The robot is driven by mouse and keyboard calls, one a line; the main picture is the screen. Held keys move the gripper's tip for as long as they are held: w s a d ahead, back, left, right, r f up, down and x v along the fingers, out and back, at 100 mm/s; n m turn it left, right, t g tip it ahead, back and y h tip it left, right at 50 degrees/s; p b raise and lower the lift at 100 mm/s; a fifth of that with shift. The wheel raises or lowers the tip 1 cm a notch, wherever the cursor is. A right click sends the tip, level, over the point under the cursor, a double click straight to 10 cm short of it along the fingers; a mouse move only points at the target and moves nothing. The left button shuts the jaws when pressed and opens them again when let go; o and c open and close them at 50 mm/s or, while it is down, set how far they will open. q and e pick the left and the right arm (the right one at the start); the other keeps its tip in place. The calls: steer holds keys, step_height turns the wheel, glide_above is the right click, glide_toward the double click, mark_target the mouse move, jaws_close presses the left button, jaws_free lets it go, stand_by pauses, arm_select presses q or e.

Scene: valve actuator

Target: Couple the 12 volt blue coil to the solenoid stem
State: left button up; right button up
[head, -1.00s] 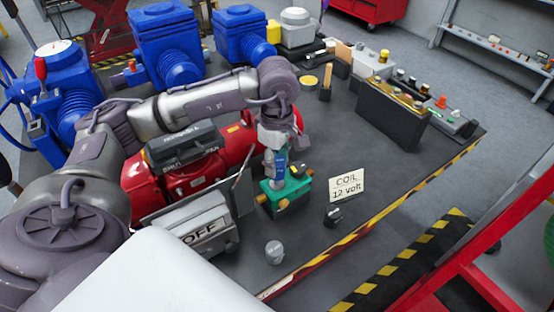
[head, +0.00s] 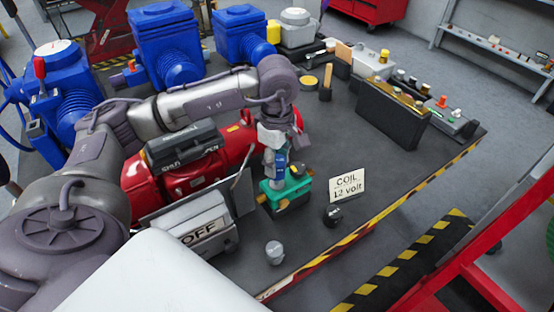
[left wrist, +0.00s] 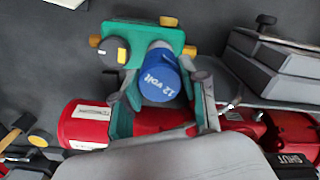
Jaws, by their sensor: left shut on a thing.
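The blue coil (left wrist: 162,78), marked "12 volt", is between the fingers of my left gripper (left wrist: 163,105), which is shut on it. In the head view the blue coil (head: 281,163) shows just above the green valve body (head: 290,193). The green valve body (left wrist: 140,34) has brass fittings at its ends and is right beyond the coil in the wrist view. The solenoid stem is hidden, so I cannot tell whether the coil is around it. My left gripper (head: 277,165) points down over the valve body. My right gripper is not in view.
A sign "COIL 12 volt" (head: 347,186) stands right of the valve body. A black part (head: 333,215) and a grey part (head: 274,252) stand in front. The red actuator (head: 190,172) and grey "OFF" box (head: 207,224) are close on the left.

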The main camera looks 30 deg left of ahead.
arm_select(q)
steer(key=shift+b, duration=0.45)
stand_by(0.5)
stand_by(0.4)
steer(key=shift+f+b, duration=1.4)
steer(key=shift+b, duration=0.1)
steer(key=shift+s+d+f+b, duration=0.25)
steer(key=shift+f+b, duration=0.3)
steer(key=shift+f, duration=0.05)
steer(key=shift+r, duration=0.1)
steer(key=shift+a+r+p, duration=0.1)
steer(key=shift+r+p, duration=0.4)
steer(key=shift+r, duration=0.25)
jaws_close()
steer(key=shift+w+r, duration=0.25)
steer(key=shift+r, duration=0.15)
steer(key=shift+r, duration=0.1)
steer(key=shift+a, duration=0.25)
